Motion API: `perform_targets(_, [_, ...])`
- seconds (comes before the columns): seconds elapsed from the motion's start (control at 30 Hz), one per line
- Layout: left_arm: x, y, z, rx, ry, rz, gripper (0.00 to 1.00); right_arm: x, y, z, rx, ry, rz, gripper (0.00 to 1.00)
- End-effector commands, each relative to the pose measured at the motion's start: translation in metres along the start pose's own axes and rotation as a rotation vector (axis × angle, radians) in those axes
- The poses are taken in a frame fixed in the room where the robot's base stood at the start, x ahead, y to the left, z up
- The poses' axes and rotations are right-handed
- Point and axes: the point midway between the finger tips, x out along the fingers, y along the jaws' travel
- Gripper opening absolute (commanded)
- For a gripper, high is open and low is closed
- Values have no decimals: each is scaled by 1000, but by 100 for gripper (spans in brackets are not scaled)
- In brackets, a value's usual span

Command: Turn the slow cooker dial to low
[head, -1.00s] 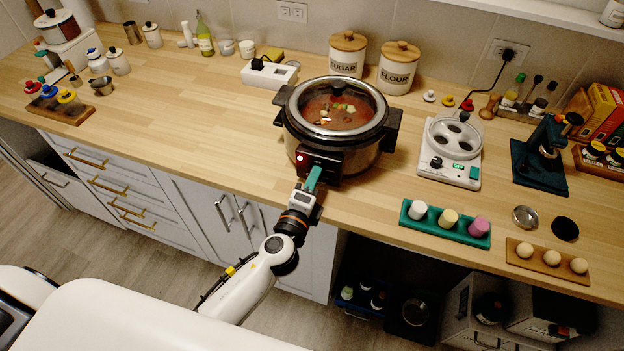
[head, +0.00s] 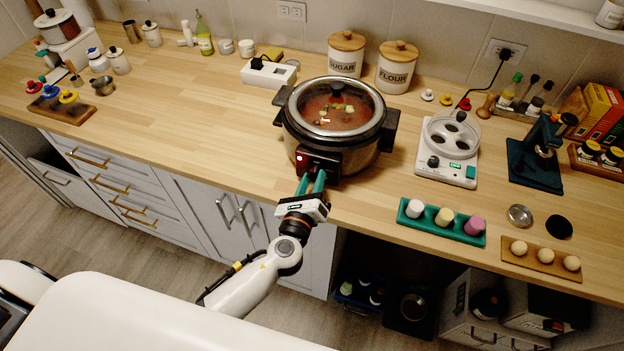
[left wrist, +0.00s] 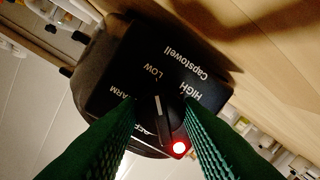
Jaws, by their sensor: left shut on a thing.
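The slow cooker (head: 345,150) stands on the counter with its glass lid on and reddish food inside. Its black control panel (head: 318,160) faces my left arm. My left gripper (head: 311,180) reaches the panel from the front, its two green fingers side by side. In the left wrist view the fingers stand on either side of the black dial (left wrist: 157,112) and are shut on it, hiding part of its edges. The dial's white line points up in the picture, roughly toward the LOW label (left wrist: 152,71). HIGH is to the right; WARM and OFF are partly covered. A red light (left wrist: 179,148) glows.
SUGAR (head: 346,55) and FLOUR (head: 396,67) canisters stand behind the cooker. A white egg cooker (head: 447,150) stands to its right, and a green tray (head: 441,224) with several coloured pieces lies at the front right.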

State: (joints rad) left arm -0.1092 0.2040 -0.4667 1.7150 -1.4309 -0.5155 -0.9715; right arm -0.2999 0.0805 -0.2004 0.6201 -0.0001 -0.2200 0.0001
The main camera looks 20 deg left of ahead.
Motion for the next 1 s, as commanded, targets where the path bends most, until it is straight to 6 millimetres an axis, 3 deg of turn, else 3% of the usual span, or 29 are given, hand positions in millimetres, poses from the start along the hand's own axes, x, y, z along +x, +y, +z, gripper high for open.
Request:
perform_targets(0.73, [-1,-1,2,84,1,-3,10,-2,0,0,0,0,0,52])
perform_targets(0.77, [-1,-1,2,84,1,-3,38,-2,0,0,0,0,0,52])
perform_targets(0.8, [-1,-1,2,84,1,-3,44,-2,0,0,0,0,0,52])
perform_targets(0.87, [-1,-1,2,84,2,-2,54,-2,0,0,0,0,0,52])
perform_targets(1.0, [0,-1,1,84,3,-2,55,-2,0,0,0,0,0,52])
